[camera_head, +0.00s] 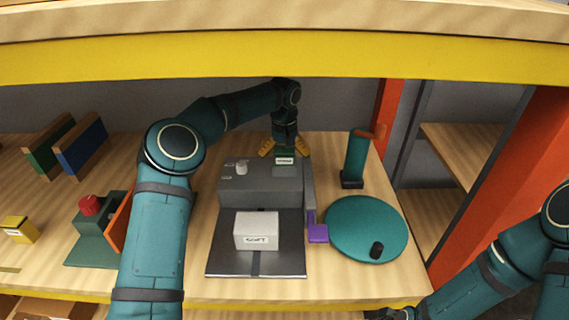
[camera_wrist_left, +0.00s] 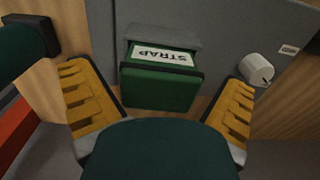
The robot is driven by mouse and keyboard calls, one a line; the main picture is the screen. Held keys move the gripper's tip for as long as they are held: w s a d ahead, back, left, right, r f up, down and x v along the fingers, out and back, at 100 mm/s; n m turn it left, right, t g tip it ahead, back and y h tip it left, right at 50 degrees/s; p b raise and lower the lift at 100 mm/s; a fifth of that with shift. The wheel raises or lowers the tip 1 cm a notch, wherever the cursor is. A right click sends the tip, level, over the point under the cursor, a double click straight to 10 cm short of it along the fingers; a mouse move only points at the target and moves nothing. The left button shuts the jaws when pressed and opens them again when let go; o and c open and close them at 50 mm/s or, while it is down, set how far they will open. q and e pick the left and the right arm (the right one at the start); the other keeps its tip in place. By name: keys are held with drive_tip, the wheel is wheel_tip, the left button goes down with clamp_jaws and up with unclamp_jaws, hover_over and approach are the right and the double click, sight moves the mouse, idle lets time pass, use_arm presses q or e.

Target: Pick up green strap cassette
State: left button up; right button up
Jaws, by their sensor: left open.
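The green strap cassette (camera_wrist_left: 160,85) sits in a grey slot on the grey machine, with a white label reading STRAP. In the head view the cassette (camera_head: 285,159) shows as a small labelled block at the back of the machine (camera_head: 240,185). My left gripper (camera_head: 284,148) is at the back of the machine, above and around the cassette. In the left wrist view its yellow fingers (camera_wrist_left: 162,100) are spread on both sides of the cassette, apart from it. My right arm comes in at the lower right; its gripper (camera_head: 390,314) is only partly seen at the bottom edge.
A white box marked SOFT (camera_head: 257,231) sits on the machine's front plate. A purple lever (camera_head: 317,233) is at its right side.

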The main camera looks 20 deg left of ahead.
use_arm(q)
drive_tip(key=shift+f, duration=0.3)
drive_tip(key=shift+r, duration=0.1)
drive_tip(key=c, duration=1.3)
